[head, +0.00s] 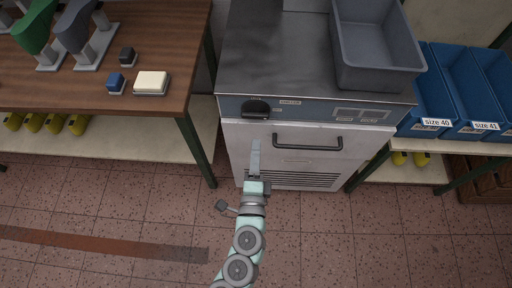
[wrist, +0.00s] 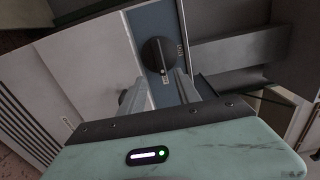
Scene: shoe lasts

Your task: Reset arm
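My gripper (head: 254,155) is in front of the white door of a grey machine (head: 300,180), just below its black dial (head: 257,108). In the wrist view my gripper (wrist: 162,88) shows two grey fingers spread apart with nothing between them. The dial (wrist: 158,55) appears just beyond the fingertips, against the blue panel. I cannot tell whether a finger touches the machine. My arm reaches up from the bottom of the head view.
A dark door handle (head: 307,142) sits right of my gripper. A grey bin (head: 375,45) stands on the machine. Blue boxes (head: 465,95) are at the right. A wooden table (head: 150,40) with shoe lasts and small blocks is at the left. The tiled floor in front is clear.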

